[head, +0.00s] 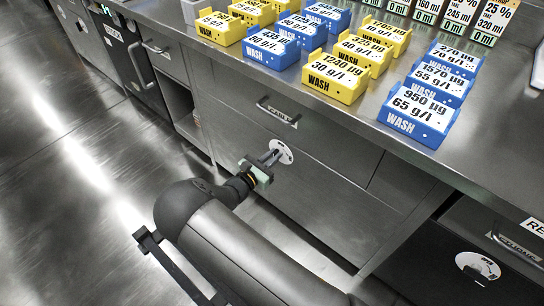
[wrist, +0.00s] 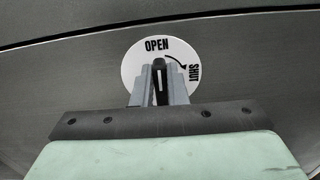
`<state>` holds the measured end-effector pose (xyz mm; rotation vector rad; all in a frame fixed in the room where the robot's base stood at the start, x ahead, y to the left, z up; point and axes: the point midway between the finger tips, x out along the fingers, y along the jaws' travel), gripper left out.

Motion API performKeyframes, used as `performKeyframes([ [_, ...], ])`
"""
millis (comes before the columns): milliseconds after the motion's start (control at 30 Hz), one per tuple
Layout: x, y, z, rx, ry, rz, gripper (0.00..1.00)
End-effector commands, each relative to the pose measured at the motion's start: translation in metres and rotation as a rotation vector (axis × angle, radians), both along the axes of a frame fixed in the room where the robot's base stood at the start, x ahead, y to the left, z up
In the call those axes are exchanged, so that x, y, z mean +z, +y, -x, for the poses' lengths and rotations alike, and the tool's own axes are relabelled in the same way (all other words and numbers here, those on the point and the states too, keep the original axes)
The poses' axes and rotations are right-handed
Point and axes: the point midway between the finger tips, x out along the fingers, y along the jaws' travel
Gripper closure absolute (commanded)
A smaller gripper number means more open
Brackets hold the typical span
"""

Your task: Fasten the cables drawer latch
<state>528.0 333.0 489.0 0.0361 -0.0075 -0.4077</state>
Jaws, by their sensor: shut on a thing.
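The latch (wrist: 135,62) is a white disc with a dark knob (wrist: 159,72) in its middle. In the wrist view, OPEN is printed at its top and SHUT at its right, with a curved arrow from OPEN towards SHUT. The knob's white line points up at OPEN. My gripper (wrist: 160,90) is shut on the knob, one grey finger on each side; the fingers cover the disc's lower part. In the head view, the disc (head: 287,155) sits on the steel drawer front (head: 325,180), below a labelled handle (head: 277,112) whose text is too small to read surely. My gripper (head: 270,158) reaches it from the lower left.
Blue and yellow WASH blocks (head: 335,83) stand in rows on the steel bench (head: 300,95) above. Another disc latch (head: 477,266) and drawer handle (head: 515,249) are at the lower right. Open floor (head: 60,170) lies to the left.

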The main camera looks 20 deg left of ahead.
Motion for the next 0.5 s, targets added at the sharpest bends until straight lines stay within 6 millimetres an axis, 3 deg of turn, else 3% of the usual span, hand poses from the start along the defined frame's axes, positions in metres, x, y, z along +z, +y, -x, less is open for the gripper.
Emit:
performKeyframes([
  [500,-0.0028,-0.0060,0.0036,0.000,-0.151,-0.353,1.00],
])
